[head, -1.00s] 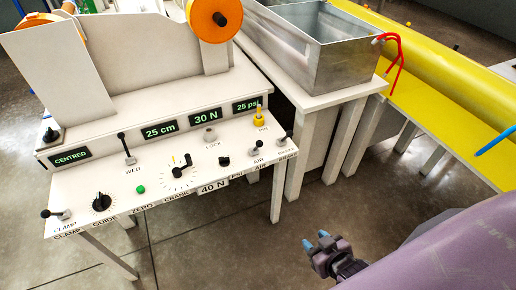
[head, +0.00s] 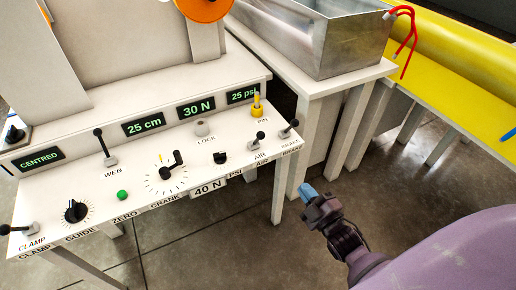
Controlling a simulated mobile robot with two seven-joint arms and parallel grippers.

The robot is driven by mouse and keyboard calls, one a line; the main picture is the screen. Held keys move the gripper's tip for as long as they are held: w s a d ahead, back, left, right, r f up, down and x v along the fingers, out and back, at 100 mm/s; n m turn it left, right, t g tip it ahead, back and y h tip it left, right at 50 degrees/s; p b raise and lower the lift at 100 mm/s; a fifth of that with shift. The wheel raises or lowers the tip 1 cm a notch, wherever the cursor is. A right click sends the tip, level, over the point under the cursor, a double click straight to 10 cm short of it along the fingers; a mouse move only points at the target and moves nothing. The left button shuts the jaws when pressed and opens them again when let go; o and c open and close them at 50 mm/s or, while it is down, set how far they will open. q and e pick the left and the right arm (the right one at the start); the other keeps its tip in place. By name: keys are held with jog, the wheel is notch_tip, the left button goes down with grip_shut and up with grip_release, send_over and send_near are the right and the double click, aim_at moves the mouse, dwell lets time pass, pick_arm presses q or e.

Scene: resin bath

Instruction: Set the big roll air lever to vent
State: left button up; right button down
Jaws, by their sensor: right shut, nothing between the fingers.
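The air lever (head: 257,140) is a short stick with a black knob on a grey base, near the right end of the white control panel (head: 110,218). Its knob leans up and right in the picture, and the label AIR stands below it. No vent mark is readable. My right gripper (head: 307,192) has blue fingertips, is shut and empty, and is off the panel's right end, below and right of the lever, touching nothing. My left gripper is not in view.
The brake lever (head: 289,128) stands close right of the air lever, the PSI knob (head: 219,157) to its left. The yellow pin (head: 257,107) is behind it. A metal bath (head: 345,40) on a white table (head: 310,82) stands behind my gripper. Open floor lies below.

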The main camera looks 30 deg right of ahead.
pick_arm(q)
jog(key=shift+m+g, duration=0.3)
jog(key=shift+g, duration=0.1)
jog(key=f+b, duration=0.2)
jog(key=b, duration=0.1)
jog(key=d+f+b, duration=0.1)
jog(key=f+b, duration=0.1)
jog(key=b, duration=0.1)
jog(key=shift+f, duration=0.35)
pick_arm(e)
jog(key=w+f+n+t+y, duration=0.4)
jog(key=w+f+n, duration=0.1)
jog(key=n, duration=0.5)
jog(key=shift+w+a, duration=0.2)
jog(key=shift+w, duration=0.6)
jog(key=shift+f, duration=0.1)
jog(key=shift+w, duration=0.1)
pick_arm(q)
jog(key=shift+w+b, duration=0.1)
jog(key=shift+b, duration=0.2)
pick_arm(e)
send_near(257, 139)
jog(key=d+x, duration=0.1)
jog(key=x, duration=0.5)
jog(key=shift+w+a, duration=0.3)
jog(key=shift+w, duration=0.15)
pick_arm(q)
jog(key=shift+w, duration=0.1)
pick_arm(e)
jog(key=shift+r, duration=0.2)
